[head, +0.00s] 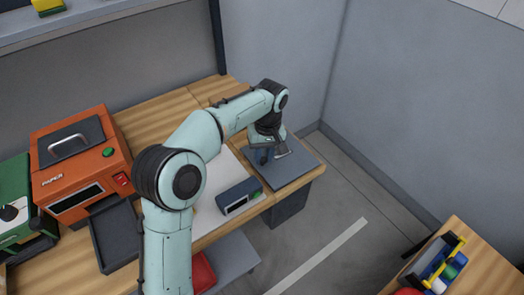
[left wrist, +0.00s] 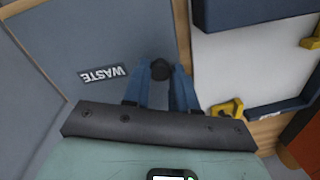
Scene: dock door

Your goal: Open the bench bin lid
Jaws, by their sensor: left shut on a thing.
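The bench bin lid (head: 306,160) is a flat grey panel at the far right end of the wooden bench. It appears to lie level with the bench top. In the left wrist view the lid (left wrist: 60,45) bears a WASTE label (left wrist: 103,74) and a round black knob (left wrist: 160,69). My left gripper (head: 265,157) is over the lid, pointing down. Its blue fingers (left wrist: 160,75) are shut on the knob. The dark bin body (head: 290,207) shows below the bench end. My right gripper is in neither view.
An orange PAPER machine (head: 80,168), a black tray (head: 115,237) and a small dark box (head: 240,196) stand on the bench (head: 170,112). Grey walls stand behind and right of the lid. Floor between is clear.

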